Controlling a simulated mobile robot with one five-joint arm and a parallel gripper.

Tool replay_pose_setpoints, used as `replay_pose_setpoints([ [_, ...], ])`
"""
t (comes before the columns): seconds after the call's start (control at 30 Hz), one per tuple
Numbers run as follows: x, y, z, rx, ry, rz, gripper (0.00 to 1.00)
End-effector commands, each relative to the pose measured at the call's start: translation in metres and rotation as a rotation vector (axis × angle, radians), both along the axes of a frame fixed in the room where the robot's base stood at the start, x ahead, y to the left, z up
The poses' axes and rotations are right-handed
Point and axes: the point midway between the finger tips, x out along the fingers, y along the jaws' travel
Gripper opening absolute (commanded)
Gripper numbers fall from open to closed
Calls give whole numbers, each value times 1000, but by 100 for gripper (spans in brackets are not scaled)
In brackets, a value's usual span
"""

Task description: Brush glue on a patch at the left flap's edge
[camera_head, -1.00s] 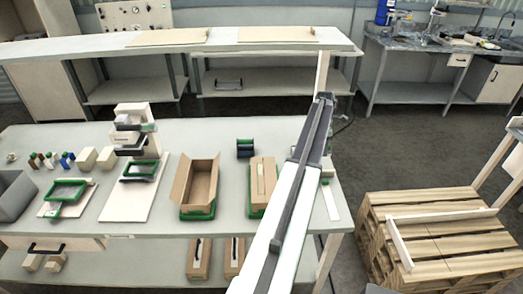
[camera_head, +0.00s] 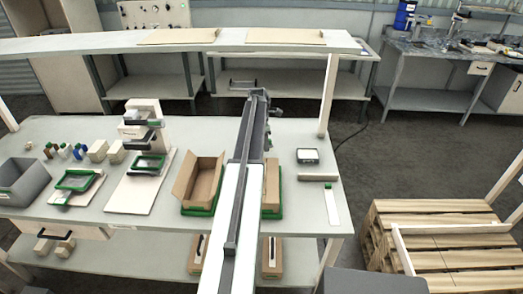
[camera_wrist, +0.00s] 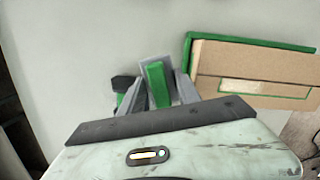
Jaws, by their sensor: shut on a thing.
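My gripper (camera_wrist: 160,88) is shut on a green-handled tool (camera_wrist: 157,82) in the wrist view. I take it to be the glue brush, but its tip is hidden. A carton (camera_wrist: 257,70) lies right of the gripper, apart from it, in a green-edged holder (camera_wrist: 240,40). A thin green outline marks a patch (camera_wrist: 265,89) on its upper surface. In the head view this carton (camera_head: 271,185) is partly hidden behind my arm. An open carton (camera_head: 204,183) with raised flaps stands to its left.
A dark object (camera_wrist: 124,83) sits close left of the gripper. A small scale-like device (camera_head: 307,156) and a white strip (camera_head: 332,205) lie at the table's right. Green-framed fixtures (camera_head: 148,163) and a grey bin (camera_head: 22,180) stand left. Pallets (camera_head: 440,245) are at right.

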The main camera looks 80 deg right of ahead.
Motion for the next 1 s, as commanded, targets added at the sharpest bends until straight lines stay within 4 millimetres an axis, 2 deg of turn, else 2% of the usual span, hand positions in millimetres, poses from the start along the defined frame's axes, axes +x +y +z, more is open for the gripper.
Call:
replay_pose_setpoints([
  [0.3, -16, 97, 56, 1, -1, -241, 7],
  [0.4, -17, 113, 61, 1, 0, -294, 7],
  [0.67, -17, 115, 55, 1, 0, -311, 7],
  [1.0, -18, 114, 19, 1, 0, -311, 7],
])
